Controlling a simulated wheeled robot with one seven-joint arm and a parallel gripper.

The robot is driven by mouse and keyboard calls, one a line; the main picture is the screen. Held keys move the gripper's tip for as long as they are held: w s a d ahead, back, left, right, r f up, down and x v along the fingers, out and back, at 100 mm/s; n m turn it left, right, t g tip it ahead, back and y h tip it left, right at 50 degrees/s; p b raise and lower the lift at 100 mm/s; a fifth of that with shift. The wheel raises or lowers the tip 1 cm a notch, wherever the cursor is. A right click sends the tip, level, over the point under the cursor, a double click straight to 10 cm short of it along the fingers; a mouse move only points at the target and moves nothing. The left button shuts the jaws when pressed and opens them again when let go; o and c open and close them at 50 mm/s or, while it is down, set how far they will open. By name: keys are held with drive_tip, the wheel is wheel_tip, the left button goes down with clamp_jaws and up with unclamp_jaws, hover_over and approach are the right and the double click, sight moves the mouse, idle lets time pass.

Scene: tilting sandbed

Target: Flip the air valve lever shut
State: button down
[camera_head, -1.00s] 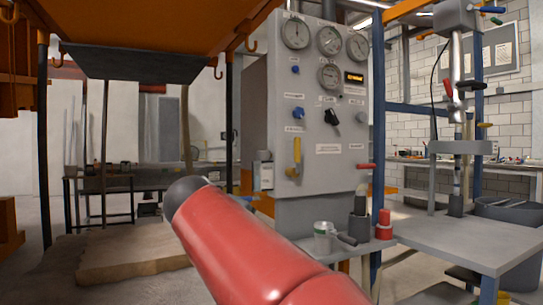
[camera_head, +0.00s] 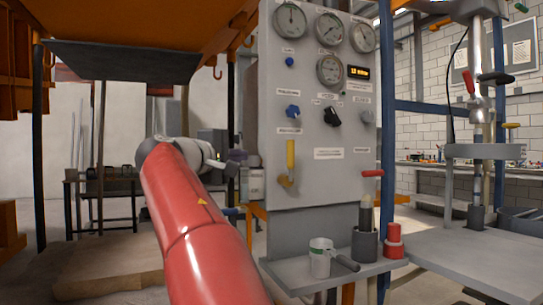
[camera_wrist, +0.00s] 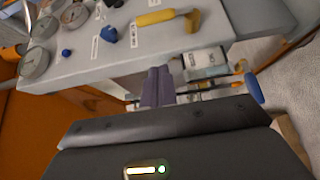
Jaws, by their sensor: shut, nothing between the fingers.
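A yellow-handled valve lever (camera_head: 291,155) is low on the left of the grey panel (camera_head: 325,192). Its handle stands upright above a brass-coloured pivot. The lever also shows at the top of the wrist view (camera_wrist: 166,17), its handle pointing left from the pivot. The panel labels are too small to read. My gripper (camera_head: 240,158) is left of the panel, at about the lever's height and apart from it. In the wrist view its fingers (camera_wrist: 158,72) are shut together and empty, with the lever beyond them.
Gauges (camera_head: 330,71), blue knobs (camera_head: 292,111) and a black selector (camera_head: 331,117) are on the panel. A blue post (camera_head: 386,120) stands on the right.

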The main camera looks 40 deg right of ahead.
drive_tip(key=p, duration=0.3)
approach(291, 162)
drive_tip(key=w+d+r, duration=0.2)
drive_tip(key=w+d, duration=0.1)
drive_tip(key=w, duration=0.3)
drive_tip(key=d, duration=0.1)
drive_tip(key=s+d, duration=0.1)
drive_tip(key=shift+s+d+b, duration=0.3)
drive_tip(key=shift+s+b, duration=0.05)
drive_tip(key=shift+s+r, duration=0.1)
drive_tip(key=shift+s, duration=0.05)
